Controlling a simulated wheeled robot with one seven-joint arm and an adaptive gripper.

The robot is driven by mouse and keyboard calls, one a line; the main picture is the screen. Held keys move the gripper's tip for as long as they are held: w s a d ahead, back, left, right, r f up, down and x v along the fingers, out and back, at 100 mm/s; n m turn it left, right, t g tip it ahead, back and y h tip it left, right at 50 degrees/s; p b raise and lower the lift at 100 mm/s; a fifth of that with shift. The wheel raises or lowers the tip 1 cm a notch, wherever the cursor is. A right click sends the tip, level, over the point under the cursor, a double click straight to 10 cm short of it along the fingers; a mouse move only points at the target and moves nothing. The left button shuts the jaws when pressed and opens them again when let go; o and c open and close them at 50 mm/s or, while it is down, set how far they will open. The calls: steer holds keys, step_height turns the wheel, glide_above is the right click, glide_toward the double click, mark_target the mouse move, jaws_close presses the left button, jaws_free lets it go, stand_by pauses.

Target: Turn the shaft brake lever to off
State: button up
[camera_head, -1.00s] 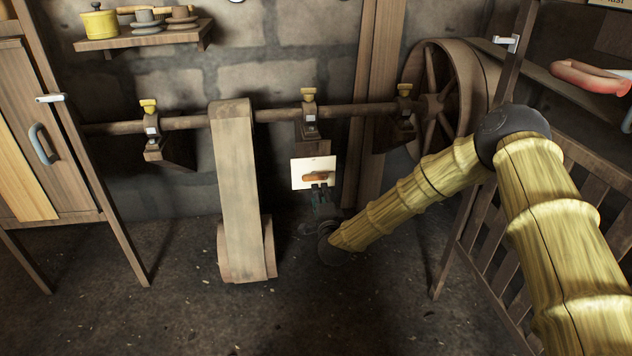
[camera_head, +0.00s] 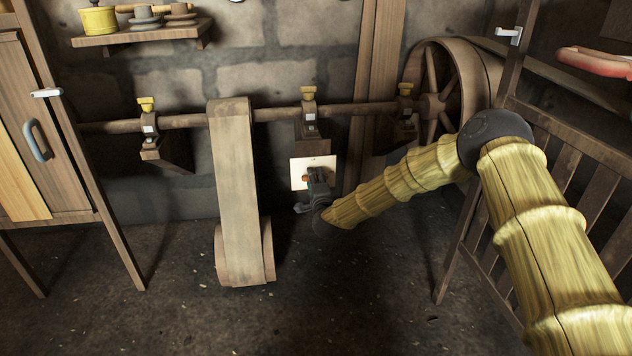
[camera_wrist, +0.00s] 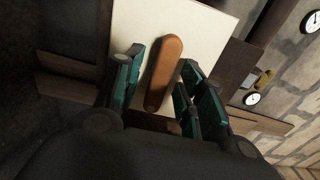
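The brake lever is an orange-brown wooden handle (camera_wrist: 165,72) on a white plate (camera_wrist: 205,22). In the wrist view it stands between the two fingers of my gripper (camera_wrist: 157,85), which are apart, with a visible gap on each side of it. In the head view the white plate (camera_head: 299,173) is on the wall under the middle shaft bracket. My gripper (camera_head: 316,178) is in front of its right part and hides most of the lever. Only a bit of orange (camera_head: 306,178) shows there. No on or off marking is readable.
A wide belt (camera_head: 238,190) hangs from the shaft (camera_head: 275,114) left of the plate. A large spoked wheel (camera_head: 437,95) is at the shaft's right end. A wooden railing (camera_head: 560,190) stands right of my arm. A cabinet (camera_head: 60,130) is at left. Floor in front is clear.

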steer(key=shift+c, duration=0.4)
jaws_close()
steer(key=shift+p, duration=0.3)
steer(key=shift+n+p, duration=6.05)
steer(key=shift+n, duration=2.95)
steer(key=shift+d+f, duration=0.1)
